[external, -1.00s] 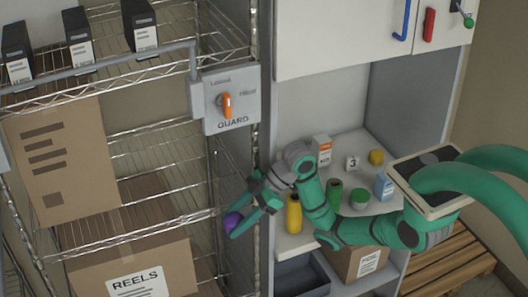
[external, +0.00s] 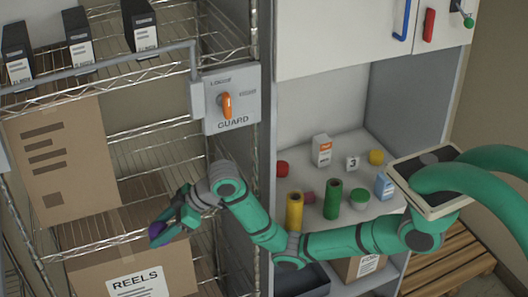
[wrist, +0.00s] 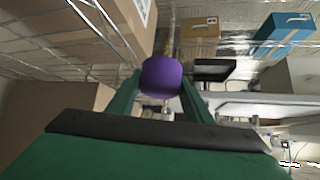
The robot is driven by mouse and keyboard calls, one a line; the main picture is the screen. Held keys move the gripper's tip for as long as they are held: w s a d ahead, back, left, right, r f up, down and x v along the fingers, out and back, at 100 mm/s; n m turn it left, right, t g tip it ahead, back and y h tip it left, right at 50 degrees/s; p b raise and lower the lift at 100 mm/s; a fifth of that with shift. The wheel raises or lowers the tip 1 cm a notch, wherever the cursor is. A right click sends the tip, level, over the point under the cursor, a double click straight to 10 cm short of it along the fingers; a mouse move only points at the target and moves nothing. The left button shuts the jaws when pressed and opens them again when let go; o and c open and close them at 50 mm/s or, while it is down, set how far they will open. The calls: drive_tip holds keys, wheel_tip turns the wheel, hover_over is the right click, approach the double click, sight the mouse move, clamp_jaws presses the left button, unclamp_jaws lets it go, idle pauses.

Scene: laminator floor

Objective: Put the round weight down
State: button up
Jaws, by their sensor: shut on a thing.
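The round weight is a purple rounded piece held between the green fingers of my gripper (external: 163,232). In the external view the purple weight (external: 156,231) is partly hidden by the fingers. In the wrist view the weight (wrist: 162,77) sits at the fingertips, with a finger on either side. My gripper is shut on it, in front of the wire rack and above the box marked REELS. I cannot tell whether the weight touches anything besides the fingers.
The REELS box (external: 135,275) is just below my gripper. A large cardboard box (external: 62,160) stands at the left on the wire rack. A guard switch box (external: 231,99) is on the rack's right post. The counter (external: 345,150) at right holds several small containers.

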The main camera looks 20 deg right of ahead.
drive_tip(key=shift+a+r, duration=0.15)
drive_tip(key=shift+a, duration=0.4)
drive_tip(key=shift+a+r, duration=0.15)
drive_tip(key=shift+a, duration=0.35)
drive_tip(key=w, duration=0.2)
drive_tip(key=w+r+m+t, duration=0.1)
drive_tip(key=w, duration=0.1)
drive_tip(key=w+m, duration=0.1)
drive_tip(key=shift+w+a+r+t+h, duration=0.35)
drive_tip(key=shift+w+t+h, duration=0.05)
drive_tip(key=w+m, duration=0.1)
drive_tip(key=w, duration=0.2)
drive_tip(key=w+d+m+t+h, duration=0.1)
drive_tip(key=w, duration=0.2)
drive_tip(key=w+d+r+m, duration=0.1)
drive_tip(key=w, duration=0.2)
drive_tip(key=shift+w+r+t, duration=0.1)
drive_tip(key=shift+w+t, duration=0.15)
drive_tip(key=shift+t, duration=0.15)
drive_tip(key=shift+w, duration=0.2)
drive_tip(key=shift+f, duration=1.45)
drive_tip(key=shift+f, duration=0.2)
drive_tip(key=o, duration=1.3)
drive_tip(key=shift+r, duration=0.1)
